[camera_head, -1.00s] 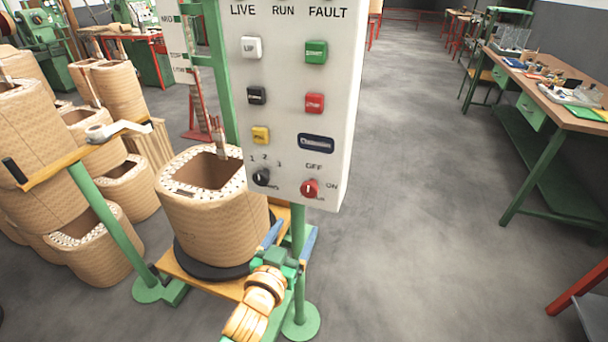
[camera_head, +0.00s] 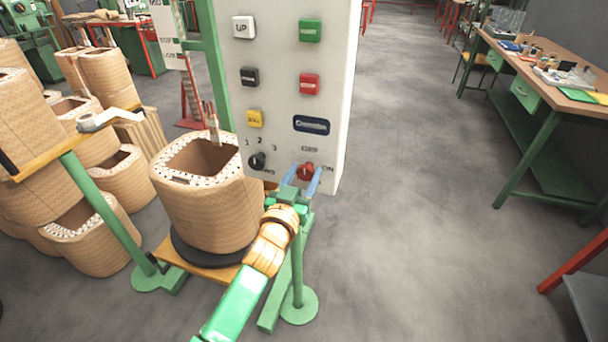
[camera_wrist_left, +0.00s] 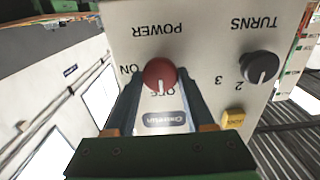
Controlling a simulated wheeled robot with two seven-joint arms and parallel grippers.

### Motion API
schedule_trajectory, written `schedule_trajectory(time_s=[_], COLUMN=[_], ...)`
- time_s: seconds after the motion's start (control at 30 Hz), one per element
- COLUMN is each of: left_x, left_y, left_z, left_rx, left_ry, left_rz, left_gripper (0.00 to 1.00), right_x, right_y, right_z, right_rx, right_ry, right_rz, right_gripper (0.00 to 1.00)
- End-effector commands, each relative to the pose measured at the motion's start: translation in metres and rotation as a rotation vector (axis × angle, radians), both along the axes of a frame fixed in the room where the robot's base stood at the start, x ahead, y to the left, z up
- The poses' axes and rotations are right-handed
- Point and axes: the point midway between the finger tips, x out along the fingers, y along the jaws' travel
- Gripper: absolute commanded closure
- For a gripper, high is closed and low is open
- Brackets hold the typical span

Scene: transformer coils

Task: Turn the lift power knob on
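The red lift power knob (camera_head: 306,171) is low on the white control panel (camera_head: 275,100), with ON beside it and OFF above it in the head view. In the left wrist view, which shows the panel upside down, the red knob (camera_wrist_left: 160,74) has its white mark pointing towards OFF. My left gripper (camera_head: 303,181) is at the knob, its two blue fingers apart, one on each side. In the wrist view the fingertips (camera_wrist_left: 160,82) straddle the knob's near edge; firm contact cannot be seen. My right gripper is not in view.
A black turns knob (camera_head: 257,161) sits left of the red knob. Yellow, black, white, red and green buttons are above. A large tan coil (camera_head: 205,215) stands left of my arm. The floor to the right is open up to a workbench (camera_head: 540,85).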

Motion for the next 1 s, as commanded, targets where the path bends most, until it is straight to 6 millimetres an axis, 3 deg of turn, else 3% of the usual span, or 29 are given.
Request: schedule_trajectory(time_s=[0.03, 0.17, 0.57, 1.0], left_x=[0.000, 0.000, 0.000, -0.001], left_y=[0.000, 0.000, 0.000, -0.002], left_z=[0.000, 0.000, 0.000, -0.001], left_rx=[0.000, 0.000, 0.082, 0.445], left_ry=[0.000, 0.000, -0.025, -0.142], left_rz=[-0.001, -0.001, 0.000, -0.001], left_gripper=[0.64, 0.99, 1.00, 1.00], right_x=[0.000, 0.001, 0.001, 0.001], right_y=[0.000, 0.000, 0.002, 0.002], right_z=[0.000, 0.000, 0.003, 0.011], right_rx=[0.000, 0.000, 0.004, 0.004], right_ry=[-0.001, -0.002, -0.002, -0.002], right_rz=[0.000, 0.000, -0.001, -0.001], right_gripper=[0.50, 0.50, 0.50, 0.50])
